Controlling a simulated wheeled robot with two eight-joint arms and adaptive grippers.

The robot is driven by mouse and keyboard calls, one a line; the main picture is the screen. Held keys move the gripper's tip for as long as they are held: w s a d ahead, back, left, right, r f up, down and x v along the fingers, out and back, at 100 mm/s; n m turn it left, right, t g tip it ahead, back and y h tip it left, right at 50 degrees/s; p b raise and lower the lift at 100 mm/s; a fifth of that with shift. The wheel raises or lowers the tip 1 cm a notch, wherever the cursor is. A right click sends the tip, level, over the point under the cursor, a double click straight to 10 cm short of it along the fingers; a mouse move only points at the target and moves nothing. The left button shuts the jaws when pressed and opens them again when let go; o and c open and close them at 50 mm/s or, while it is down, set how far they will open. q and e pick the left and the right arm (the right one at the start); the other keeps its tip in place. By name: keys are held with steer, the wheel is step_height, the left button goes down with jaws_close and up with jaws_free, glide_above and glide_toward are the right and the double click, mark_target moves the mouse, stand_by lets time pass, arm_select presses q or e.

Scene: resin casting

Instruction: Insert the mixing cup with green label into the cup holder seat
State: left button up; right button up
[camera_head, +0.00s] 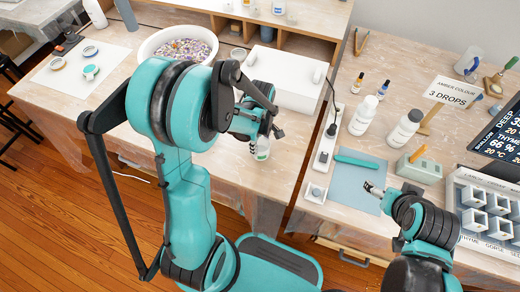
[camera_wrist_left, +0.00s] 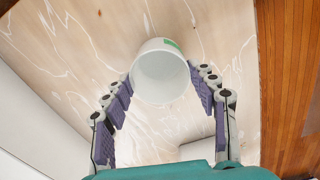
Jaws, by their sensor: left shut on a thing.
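The mixing cup (camera_head: 262,151) is white with a green label, seen below my left gripper (camera_head: 254,127). In the left wrist view the cup (camera_wrist_left: 161,75) sits between the two fingers of my left gripper (camera_wrist_left: 163,92), its round open mouth facing the camera and a bit of green on its rim side. My left gripper is shut on it, over the wooden table. A small white square block with a grey round middle (camera_head: 315,193) lies on the right table's near left edge; it may be the cup holder seat. My right gripper (camera_head: 374,190) is over the blue mat; its finger opening is unclear.
A white box (camera_head: 288,80) and a bowl of coloured bits (camera_head: 179,44) stand behind my left arm. A power strip (camera_head: 326,142) runs along the right table's edge. White bottles (camera_head: 363,115), a teal tool (camera_head: 357,162) and a mould rack (camera_head: 485,205) are on the right table.

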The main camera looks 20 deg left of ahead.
arm_select(q)
step_height(320, 180, up, 6)
steer(key=p, duration=0.4)
arm_select(e)
step_height(320, 180, up, 5)
steer(key=shift+f, duration=0.2)
arm_select(q)
steer(key=shift+r, duration=0.1)
